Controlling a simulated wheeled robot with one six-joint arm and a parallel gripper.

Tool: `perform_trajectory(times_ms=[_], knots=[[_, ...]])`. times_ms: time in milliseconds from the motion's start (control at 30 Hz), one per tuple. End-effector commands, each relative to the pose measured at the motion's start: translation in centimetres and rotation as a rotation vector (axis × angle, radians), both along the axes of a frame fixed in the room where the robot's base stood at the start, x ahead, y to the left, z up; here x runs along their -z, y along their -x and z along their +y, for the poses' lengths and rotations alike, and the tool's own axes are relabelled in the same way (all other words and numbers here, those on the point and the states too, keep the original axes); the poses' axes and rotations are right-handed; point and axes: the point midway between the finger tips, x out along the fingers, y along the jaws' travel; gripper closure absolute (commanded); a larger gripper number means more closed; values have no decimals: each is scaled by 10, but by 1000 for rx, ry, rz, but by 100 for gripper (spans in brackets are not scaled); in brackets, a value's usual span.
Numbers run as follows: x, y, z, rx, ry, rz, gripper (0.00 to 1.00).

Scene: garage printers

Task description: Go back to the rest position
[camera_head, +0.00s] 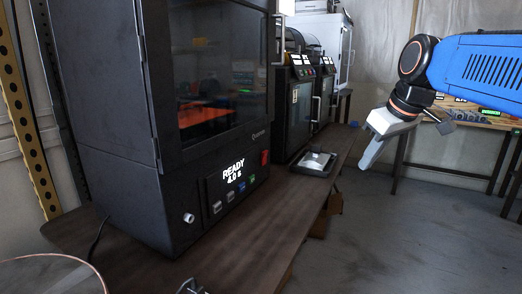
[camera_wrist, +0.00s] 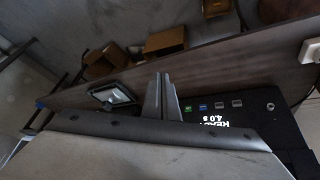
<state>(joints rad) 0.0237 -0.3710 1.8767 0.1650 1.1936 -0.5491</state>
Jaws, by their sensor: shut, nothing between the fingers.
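My gripper (camera_head: 367,163) hangs in the air at the right of the head view, at the end of my blue arm, pointing down and to the left. It is beyond the right edge of the bench and apart from everything. In the wrist view my gripper (camera_wrist: 162,78) has its fingers together, with nothing between them. The bench edge and the dark machine's panel lie behind the fingers there.
A large dark machine (camera_head: 120,120) with a lit "READY 4.0 s" panel (camera_head: 232,176) stands on the brown bench (camera_head: 262,232). A shallow tray (camera_head: 314,162) lies farther back; it also shows in the wrist view (camera_wrist: 112,95). Smaller printers stand behind. The floor at right is clear.

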Motion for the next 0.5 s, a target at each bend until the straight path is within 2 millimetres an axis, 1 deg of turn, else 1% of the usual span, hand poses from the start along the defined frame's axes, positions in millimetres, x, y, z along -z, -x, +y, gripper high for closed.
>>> perform_trajectory(times_ms=[33,100,267,300,367,400,500], knots=[[17,20,-2,36,-4,8,100],[40,42,-5,92,-13,19,100],[97,95,-12,214,-28,40,100],[112,108,-13,244,-32,45,100],[135,127,-16,290,-39,50,100],[150,139,-18,318,-42,55,100],[186,167,-22,382,-52,61,100]])
